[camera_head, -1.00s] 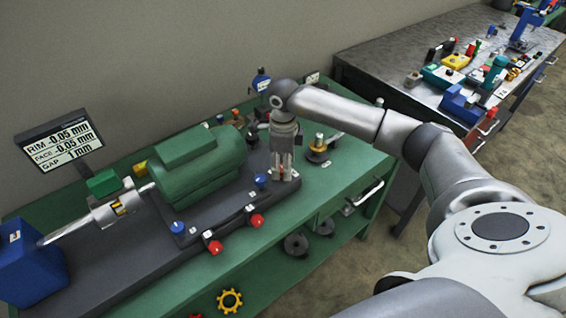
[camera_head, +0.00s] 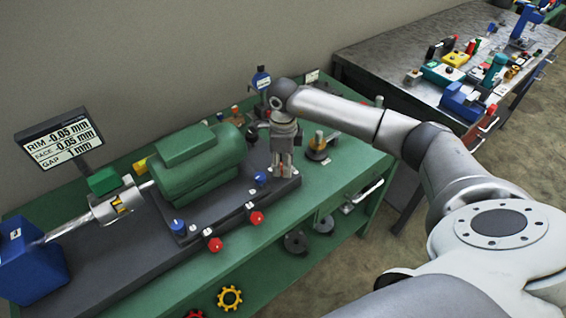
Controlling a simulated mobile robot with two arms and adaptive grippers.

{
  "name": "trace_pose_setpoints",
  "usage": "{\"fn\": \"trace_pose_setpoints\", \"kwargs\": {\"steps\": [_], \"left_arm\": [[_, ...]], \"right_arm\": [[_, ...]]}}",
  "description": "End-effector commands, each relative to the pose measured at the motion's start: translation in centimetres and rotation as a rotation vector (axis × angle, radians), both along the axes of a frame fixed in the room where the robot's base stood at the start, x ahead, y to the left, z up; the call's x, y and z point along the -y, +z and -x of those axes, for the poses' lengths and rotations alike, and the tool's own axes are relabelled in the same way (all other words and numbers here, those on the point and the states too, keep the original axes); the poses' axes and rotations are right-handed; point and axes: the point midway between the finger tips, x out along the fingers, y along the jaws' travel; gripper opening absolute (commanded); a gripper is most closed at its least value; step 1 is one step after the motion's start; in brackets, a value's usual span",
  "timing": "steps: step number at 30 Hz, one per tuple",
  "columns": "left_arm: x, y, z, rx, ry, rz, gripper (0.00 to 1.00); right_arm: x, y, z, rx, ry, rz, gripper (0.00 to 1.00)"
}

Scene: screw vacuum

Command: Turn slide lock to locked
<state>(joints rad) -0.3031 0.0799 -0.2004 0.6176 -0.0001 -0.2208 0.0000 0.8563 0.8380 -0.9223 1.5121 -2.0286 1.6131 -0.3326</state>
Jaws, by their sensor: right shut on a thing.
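My right gripper (camera_head: 280,174) points straight down at the right end of the dark base plate (camera_head: 120,252) under the green motor (camera_head: 195,170). Its fingers are shut on a small part there. The fingers hide that part, so I cannot make out its shape or its setting, nor any lock marking. A blue knob (camera_head: 261,179) stands just left of the fingers, apart from them. My left gripper is not in view.
Red knobs (camera_head: 256,218) line the plate's front edge. A round fixture with a brass top (camera_head: 318,142) stands right of the gripper. A display (camera_head: 60,143) and blue block (camera_head: 28,265) are at left. A second table (camera_head: 375,62) with parts stands at back right.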

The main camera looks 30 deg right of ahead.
Motion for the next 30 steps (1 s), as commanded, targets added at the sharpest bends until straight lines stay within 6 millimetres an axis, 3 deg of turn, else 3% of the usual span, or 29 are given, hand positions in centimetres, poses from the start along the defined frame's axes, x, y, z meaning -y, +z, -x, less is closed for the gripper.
{"fn": "trace_pose_setpoints", "kwargs": {"steps": [11,30], "left_arm": [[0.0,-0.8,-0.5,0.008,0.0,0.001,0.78],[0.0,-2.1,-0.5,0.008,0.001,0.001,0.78]], "right_arm": [[0.0,-0.1,0.0,0.001,-0.214,0.001,0.07],[0.0,-0.1,0.0,0.0,-0.82,0.0,0.07]]}}
